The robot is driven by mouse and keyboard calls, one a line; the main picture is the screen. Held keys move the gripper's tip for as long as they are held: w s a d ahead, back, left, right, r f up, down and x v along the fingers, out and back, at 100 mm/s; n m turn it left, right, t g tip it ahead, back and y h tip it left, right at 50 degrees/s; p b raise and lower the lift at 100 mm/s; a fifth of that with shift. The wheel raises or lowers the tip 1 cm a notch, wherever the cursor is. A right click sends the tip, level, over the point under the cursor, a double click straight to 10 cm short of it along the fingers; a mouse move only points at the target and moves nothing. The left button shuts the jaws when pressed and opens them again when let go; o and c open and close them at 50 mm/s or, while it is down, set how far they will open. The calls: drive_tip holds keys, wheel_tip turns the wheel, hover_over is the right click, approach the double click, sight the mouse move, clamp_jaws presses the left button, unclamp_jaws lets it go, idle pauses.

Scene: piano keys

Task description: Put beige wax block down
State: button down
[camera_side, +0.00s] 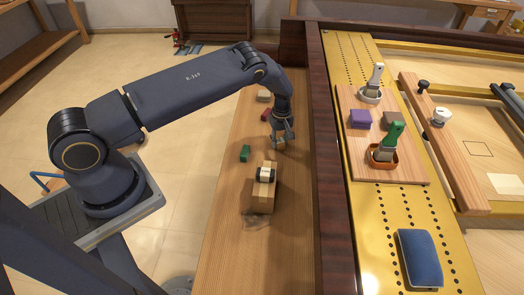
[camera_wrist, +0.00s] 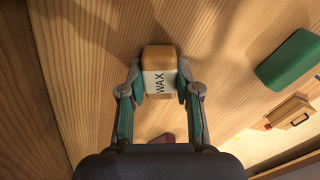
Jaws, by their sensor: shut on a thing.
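The beige wax block (camera_wrist: 158,57), tan with a white band reading "WAX", sits between the fingers of my gripper (camera_wrist: 159,82) in the wrist view. The fingers are shut on its two sides. In the side view my gripper (camera_side: 281,143) points down over the wooden ledge, and the block is small and mostly hidden by the fingers. The block is over or on bare wood; I cannot tell whether its underside touches.
A green block (camera_side: 245,153), a red block (camera_side: 266,114) and a pale block (camera_side: 264,96) lie on the ledge. A wooden box (camera_side: 262,198) stands nearer the camera. A dark raised rail (camera_side: 330,170) borders the ledge at right.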

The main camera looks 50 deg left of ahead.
drive_tip(key=c, duration=0.8)
unclamp_jaws()
wheel_tip(320, 180, up, 19)
wheel_tip(320, 180, up, 15)
drive_tip(key=m+t+h, duration=0.1)
drive_tip(key=m+t, duration=0.1)
drive_tip(key=m, duration=0.2)
hover_over(280, 142)
drive_tip(key=s+d, duration=0.3)
drive_tip(key=s, duration=0.4)
drive_tip(key=s+d+r+m+t, duration=0.2)
drive_tip(key=s+d+r+m, duration=0.15)
drive_tip(key=s+r, duration=0.7)
drive_tip(key=s+m, duration=0.2)
drive_tip(key=s, duration=0.3)
drive_tip(key=s+m+t, duration=0.1)
drive_tip(key=s+m, duration=0.1)
drive_tip(key=s, duration=0.2)
drive_tip(key=s+m+y, duration=0.1)
drive_tip(key=s+m, duration=0.1)
drive_tip(key=s, duration=0.3)
drive_tip(key=shift+s+a+f+t, duration=0.1)
drive_tip(key=shift+s+f+t, duration=0.2)
drive_tip(key=shift+f, duration=0.1)
